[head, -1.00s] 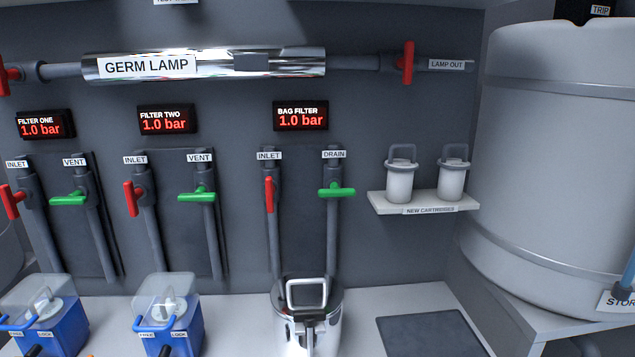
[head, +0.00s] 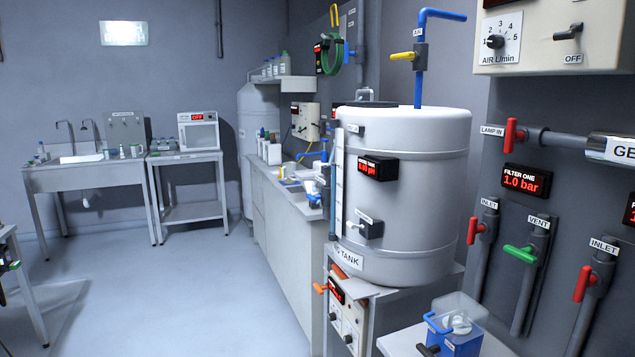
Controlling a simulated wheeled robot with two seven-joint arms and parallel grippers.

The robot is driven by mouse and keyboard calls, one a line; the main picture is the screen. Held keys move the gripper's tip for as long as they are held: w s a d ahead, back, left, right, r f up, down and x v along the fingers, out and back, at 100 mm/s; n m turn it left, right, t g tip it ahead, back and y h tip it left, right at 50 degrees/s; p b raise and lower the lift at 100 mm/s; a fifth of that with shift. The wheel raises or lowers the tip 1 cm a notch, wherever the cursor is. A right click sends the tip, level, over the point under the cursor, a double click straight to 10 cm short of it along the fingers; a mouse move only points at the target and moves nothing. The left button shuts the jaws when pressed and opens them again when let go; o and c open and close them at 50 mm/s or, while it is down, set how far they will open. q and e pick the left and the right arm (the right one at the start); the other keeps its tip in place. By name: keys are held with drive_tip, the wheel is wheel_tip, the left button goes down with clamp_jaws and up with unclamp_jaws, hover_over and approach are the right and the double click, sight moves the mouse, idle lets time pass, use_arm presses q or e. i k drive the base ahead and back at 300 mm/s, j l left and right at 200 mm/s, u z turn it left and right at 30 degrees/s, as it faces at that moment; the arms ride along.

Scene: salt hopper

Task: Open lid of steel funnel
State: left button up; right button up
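I cannot make out a steel funnel or its lid in the head view. Neither of my grippers is in view. The nearest large vessel is a white tank (head: 405,200) with grey bands, a small display and a partly hidden label ending in "TANK". A dark handle (head: 365,103) shows at its top left edge.
A long counter (head: 270,215) with small items runs behind the tank. A sink bench (head: 95,175) and a stand (head: 190,212) line the far wall. A blue filter box (head: 455,330) sits front right. The floor (head: 190,290) at left centre is clear.

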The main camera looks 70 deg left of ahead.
sight(303, 176)
drive_tip(key=u, duration=2.45)
drive_tip(key=i+j, duration=0.25)
drive_tip(key=i, duration=0.2)
drive_tip(key=i+j, duration=0.25)
drive_tip(key=i, duration=0.15)
drive_tip(key=i+j, duration=0.3)
drive_tip(key=i, duration=0.15)
